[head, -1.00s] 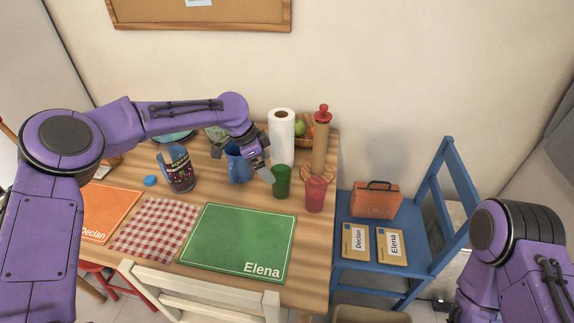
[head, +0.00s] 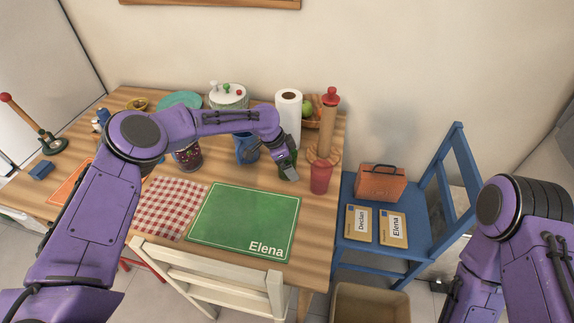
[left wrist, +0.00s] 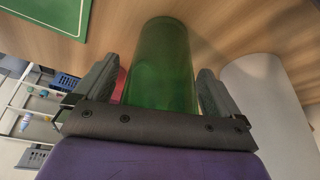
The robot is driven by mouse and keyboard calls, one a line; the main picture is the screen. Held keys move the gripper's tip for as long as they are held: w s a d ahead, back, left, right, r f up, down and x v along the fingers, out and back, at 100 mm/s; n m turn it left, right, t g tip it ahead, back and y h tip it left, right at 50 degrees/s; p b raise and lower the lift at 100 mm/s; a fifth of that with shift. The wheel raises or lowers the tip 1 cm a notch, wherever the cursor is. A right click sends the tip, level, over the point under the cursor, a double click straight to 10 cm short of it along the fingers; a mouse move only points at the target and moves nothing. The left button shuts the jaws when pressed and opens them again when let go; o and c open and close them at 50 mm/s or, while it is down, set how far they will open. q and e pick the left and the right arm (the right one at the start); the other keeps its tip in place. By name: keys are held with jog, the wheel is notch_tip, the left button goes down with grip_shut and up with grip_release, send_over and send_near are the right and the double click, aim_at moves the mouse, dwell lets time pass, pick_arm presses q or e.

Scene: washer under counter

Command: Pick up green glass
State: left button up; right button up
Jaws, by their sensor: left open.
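The green glass (left wrist: 162,70) stands between the two fingers of my left gripper (left wrist: 160,88) in the left wrist view. The fingers are apart, one on each side of the glass, with a gap visible at least on the left side. In the head view my left gripper (head: 288,172) is over the right part of the wooden table and hides most of the green glass. A red glass (head: 321,178) stands just to the right of it. My right arm shows at the right edge; its gripper is not in view.
A paper towel roll (head: 288,108) and a rolling pin (head: 328,125) stand close behind. A blue mug (head: 246,148) and a dark patterned cup (head: 188,157) are to the left. The green Elena placemat (head: 243,220) lies in front. A blue chair (head: 385,262) stands right of the table (head: 312,232).

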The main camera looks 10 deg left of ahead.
pick_arm(q)
jog(key=c, duration=1.2)
